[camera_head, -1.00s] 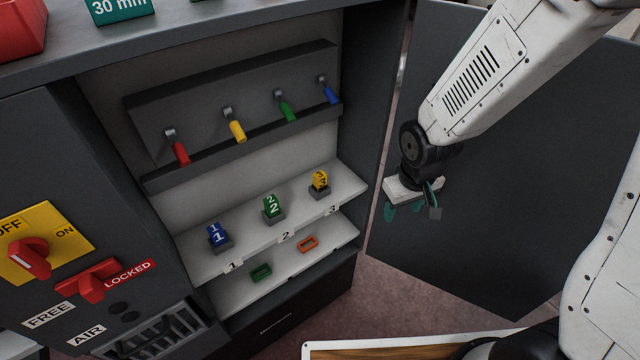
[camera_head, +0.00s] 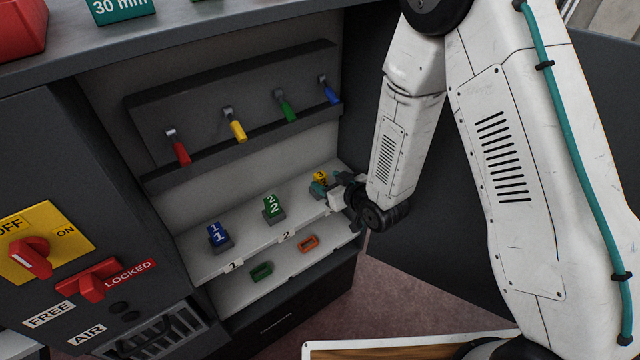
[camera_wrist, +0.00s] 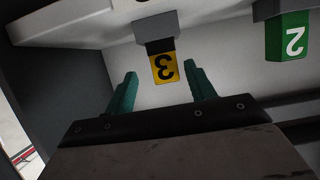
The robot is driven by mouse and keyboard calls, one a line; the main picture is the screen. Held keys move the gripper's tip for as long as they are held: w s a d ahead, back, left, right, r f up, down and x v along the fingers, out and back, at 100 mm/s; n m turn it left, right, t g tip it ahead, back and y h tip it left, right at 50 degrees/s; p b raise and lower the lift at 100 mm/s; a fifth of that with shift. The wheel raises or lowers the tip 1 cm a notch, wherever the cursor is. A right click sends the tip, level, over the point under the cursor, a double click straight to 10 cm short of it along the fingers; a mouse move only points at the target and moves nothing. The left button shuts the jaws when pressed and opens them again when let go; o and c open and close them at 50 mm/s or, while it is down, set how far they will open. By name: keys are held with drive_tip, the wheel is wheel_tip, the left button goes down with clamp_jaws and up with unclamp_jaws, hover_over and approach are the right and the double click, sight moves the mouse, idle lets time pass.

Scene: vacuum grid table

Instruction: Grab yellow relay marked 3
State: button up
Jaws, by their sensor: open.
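The yellow relay marked 3 (camera_head: 320,176) sits at the right end of the cabinet's upper white shelf, partly hidden by my gripper in the head view. In the wrist view the yellow relay (camera_wrist: 164,69) appears upside down on its grey socket, ahead of and between my fingers. My gripper (camera_wrist: 158,82) is open, with its two teal fingertips apart and nothing between them that I can see held. In the head view my gripper (camera_head: 321,188) is right at the front of the relay. Whether a finger touches it I cannot tell.
A green relay marked 2 (camera_head: 273,206) and a blue relay marked 1 (camera_head: 218,235) stand on the same shelf. Green (camera_head: 261,272) and orange (camera_head: 308,243) frames lie on the lower shelf. Coloured-handled levers (camera_head: 235,126) hang above. The open cabinet door (camera_head: 430,255) is to the right.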

sight(316, 176)
drive_tip(key=x, duration=0.5)
drive_tip(key=shift+a+r, duration=0.1)
drive_tip(key=shift+a, duration=0.25)
drive_tip(key=c, duration=1.1)
drive_tip(key=shift+o, duration=0.2)
drive_tip(key=shift+r, duration=0.1)
